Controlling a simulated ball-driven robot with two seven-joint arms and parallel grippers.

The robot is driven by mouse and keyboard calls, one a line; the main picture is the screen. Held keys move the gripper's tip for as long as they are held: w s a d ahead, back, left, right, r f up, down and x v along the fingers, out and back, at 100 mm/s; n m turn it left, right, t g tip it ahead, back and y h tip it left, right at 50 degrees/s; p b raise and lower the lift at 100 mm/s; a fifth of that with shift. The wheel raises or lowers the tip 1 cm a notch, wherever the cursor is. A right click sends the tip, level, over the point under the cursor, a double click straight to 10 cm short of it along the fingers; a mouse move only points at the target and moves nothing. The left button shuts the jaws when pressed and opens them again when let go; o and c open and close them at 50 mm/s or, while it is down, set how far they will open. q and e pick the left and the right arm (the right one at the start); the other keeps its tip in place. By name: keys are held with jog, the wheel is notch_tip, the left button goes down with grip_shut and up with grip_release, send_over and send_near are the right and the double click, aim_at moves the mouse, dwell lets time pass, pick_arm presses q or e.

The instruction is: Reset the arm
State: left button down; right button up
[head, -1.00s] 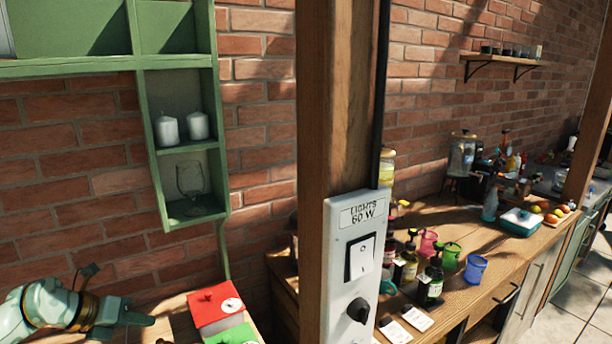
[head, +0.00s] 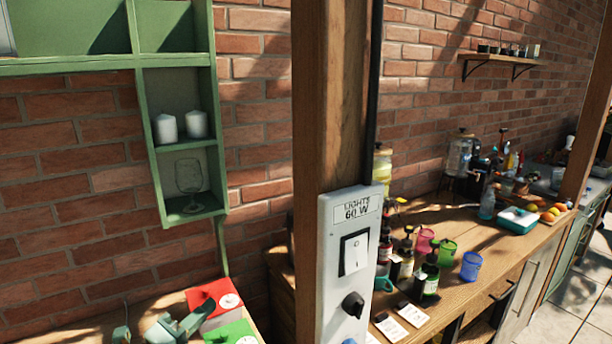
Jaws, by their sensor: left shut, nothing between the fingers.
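My left gripper (head: 186,322) is low in the head view, left of the wooden post. It is pale green and shut, with nothing held. Its fingers point up and to the right, close to the red box (head: 208,303) with a white dial. I cannot tell whether they touch it. Most of my left arm is below the bottom edge of the picture. My right gripper is not in view.
A wooden post (head: 332,110) carries a white panel (head: 338,270) with a rocker switch and a black knob. A green box (head: 230,334) lies by the red one. A green shelf (head: 150,150) hangs at left. The right counter (head: 455,295) holds bottles and cups.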

pick_arm(q)
jog(key=s+a+f+n+g+y, duration=0.3)
jog(key=s+a+f+n+y, duration=0.15)
jog(key=s+n, duration=0.3)
jog(key=s+a+f+n+g+y, duration=0.35)
jog(key=s+n+y, duration=0.2)
jog(key=s, duration=0.25)
jog(key=s+a+f+n+g+y, duration=0.3)
jog(key=s+f+n+y, duration=0.15)
jog(key=s+n, duration=0.3)
jog(key=s+d+f+g+h+b, duration=0.1)
jog(key=s+d+f+b, duration=0.15)
jog(key=f, duration=0.95)
jog(key=s+d+f+g+h+b, duration=0.1)
jog(key=s+f+b, duration=0.15)
jog(key=f, duration=0.95)
jog(key=s+d+f+g+h+b, duration=0.1)
jog(key=s+d+f+g+h, duration=0.15)
jog(key=f, duration=1.05)
jog(key=s+a+f+n+g+b, duration=0.1)
jog(key=s+f+n+b, duration=0.2)
jog(key=s+f, duration=1.3)
jog(key=shift+s+g+b, duration=0.4)
jog(key=shift+s+b, duration=0.1)
jog(key=shift+s, duration=0.75)
